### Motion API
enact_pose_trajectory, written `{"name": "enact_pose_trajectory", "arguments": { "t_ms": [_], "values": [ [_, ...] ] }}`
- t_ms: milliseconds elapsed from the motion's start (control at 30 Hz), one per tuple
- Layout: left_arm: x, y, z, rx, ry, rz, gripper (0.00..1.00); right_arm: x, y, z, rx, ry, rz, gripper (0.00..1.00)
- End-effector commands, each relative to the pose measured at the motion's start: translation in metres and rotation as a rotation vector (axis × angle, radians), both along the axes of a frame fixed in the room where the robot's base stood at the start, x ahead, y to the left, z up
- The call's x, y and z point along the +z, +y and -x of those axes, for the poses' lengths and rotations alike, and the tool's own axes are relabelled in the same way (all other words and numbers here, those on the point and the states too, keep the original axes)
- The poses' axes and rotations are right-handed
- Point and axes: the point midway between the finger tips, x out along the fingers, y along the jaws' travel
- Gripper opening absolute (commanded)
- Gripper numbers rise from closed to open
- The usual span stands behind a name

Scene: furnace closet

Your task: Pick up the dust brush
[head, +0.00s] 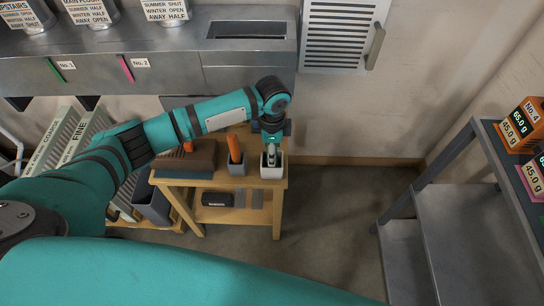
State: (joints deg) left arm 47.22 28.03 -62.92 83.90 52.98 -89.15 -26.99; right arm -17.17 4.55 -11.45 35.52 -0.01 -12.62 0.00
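My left arm reaches over a small wooden table, and its gripper (271,150) points down at a white square holder (272,171) at the table's right end. The fingers are at the holder's mouth, around or beside something slim standing there; they are too small to tell whether they grip it. Whether that slim thing is the dust brush is unclear. An orange-handled tool (233,147) stands in a grey holder (237,168) just left of it. My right gripper is out of view.
A grey metal duct (160,65) runs above. A grey rack (440,175) with orange and pink labelled boxes stands right. The floor between is clear.

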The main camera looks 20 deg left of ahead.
Motion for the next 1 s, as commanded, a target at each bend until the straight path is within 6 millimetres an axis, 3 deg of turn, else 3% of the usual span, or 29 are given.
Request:
{"name": "enact_pose_trajectory", "arguments": {
  "t_ms": [167, 567, 867, 1000],
  "values": [
    [0.000, 0.000, 0.000, 0.000, 0.000, 0.000, 0.53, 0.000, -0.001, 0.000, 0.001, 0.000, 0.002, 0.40],
    [0.000, 0.000, 0.000, 0.000, 0.000, -0.001, 0.01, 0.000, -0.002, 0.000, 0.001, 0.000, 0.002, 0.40],
    [0.002, 0.000, 0.000, 0.000, 0.000, 0.000, 0.00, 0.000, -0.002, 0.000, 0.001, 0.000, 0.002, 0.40],
    [0.018, 0.000, -0.001, 0.001, -0.002, 0.000, 0.00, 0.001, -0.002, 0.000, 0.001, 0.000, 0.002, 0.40]
  ]
}}
